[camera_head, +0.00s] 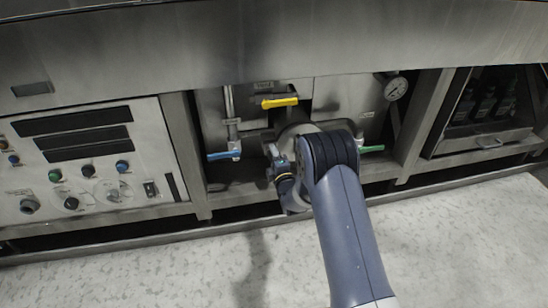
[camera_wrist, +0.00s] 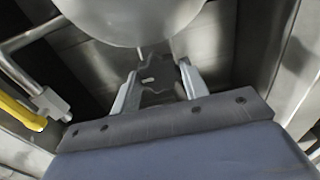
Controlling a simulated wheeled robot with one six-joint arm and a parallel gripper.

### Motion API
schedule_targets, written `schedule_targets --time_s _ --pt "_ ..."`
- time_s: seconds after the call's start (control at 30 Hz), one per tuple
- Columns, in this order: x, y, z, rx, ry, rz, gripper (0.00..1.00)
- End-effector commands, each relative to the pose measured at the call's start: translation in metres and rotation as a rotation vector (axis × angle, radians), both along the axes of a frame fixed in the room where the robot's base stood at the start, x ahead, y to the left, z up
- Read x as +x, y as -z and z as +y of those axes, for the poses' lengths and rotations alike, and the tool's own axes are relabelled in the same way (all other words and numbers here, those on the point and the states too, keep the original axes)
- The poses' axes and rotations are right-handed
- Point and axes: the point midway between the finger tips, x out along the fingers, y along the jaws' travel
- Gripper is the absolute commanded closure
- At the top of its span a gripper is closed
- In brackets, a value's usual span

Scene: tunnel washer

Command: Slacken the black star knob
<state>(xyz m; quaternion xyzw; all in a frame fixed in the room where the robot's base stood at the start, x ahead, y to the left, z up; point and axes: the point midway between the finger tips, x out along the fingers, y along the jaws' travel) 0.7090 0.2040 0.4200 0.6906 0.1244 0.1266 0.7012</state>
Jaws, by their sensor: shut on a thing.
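The black star knob (camera_wrist: 156,86) shows in the wrist view as a dark, lobed shape with a small light mark near its middle. My gripper (camera_wrist: 158,72) has one pale finger on each side of it and is shut on the knob. A large rounded metal body at the top of the wrist view covers what lies above the knob. In the head view my arm hides the knob and the fingertips, in the middle bay of the machine.
Around my arm are a yellow lever (camera_head: 280,102), a blue lever (camera_head: 224,155), a green lever (camera_head: 372,149) and a pressure gauge (camera_head: 395,88). The pale floor in front is clear.

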Motion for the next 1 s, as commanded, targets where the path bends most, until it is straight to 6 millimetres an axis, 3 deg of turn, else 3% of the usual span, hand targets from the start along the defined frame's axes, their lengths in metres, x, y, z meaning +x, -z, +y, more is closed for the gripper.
schedule_targets --time_s 0.23,0.27,0.5,0.8,1.0 --pt "0.000 0.001 0.001 -0.003 -0.002 0.001 0.80" --pt "0.000 0.001 0.001 -0.003 -0.002 0.001 0.55" --pt "0.000 0.001 0.000 -0.001 -0.001 0.001 0.36" --pt "-0.003 0.000 -0.001 0.000 0.000 0.001 0.36" --pt "-0.025 -0.002 -0.009 -0.001 0.000 0.004 0.36"
